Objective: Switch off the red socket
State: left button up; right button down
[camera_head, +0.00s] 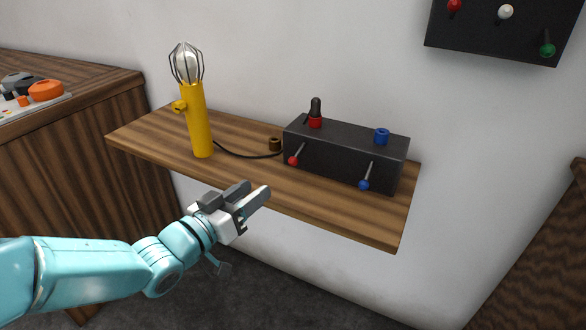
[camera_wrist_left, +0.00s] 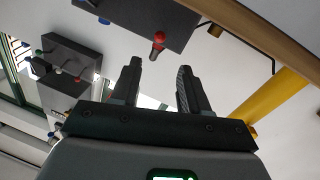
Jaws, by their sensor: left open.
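A black box (camera_head: 340,155) sits on a wooden shelf. The red socket (camera_head: 315,123) is on its top at the left, with a black plug (camera_head: 316,106) standing in it. Below it, a red-knobbed lever (camera_head: 294,160) sticks out of the box front, its knob hanging lower than its base. My left gripper (camera_head: 250,191) is open and empty, in front of the shelf's front edge, left of and below the red lever. In the left wrist view the red knob (camera_wrist_left: 158,39) shows just beyond and between the open fingertips (camera_wrist_left: 160,67), apart from them. My right gripper is not in view.
A blue socket (camera_head: 382,135) and blue-knobbed lever (camera_head: 364,184) are at the box's right. A dark wall panel (camera_head: 480,35) carries red, white and green knobs.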

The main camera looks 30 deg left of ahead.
aim_at(290, 164)
pick_arm(q)
jog(key=w+d, duration=0.1)
jog(key=w, duration=0.3)
jog(key=w+d, duration=0.1)
jog(key=w, duration=0.4)
jog(key=w+b, duration=0.1)
jog(key=w, duration=0.3)
jog(key=shift+w+d, duration=0.4)
jog(key=shift+f, duration=0.1)
grip_shut()
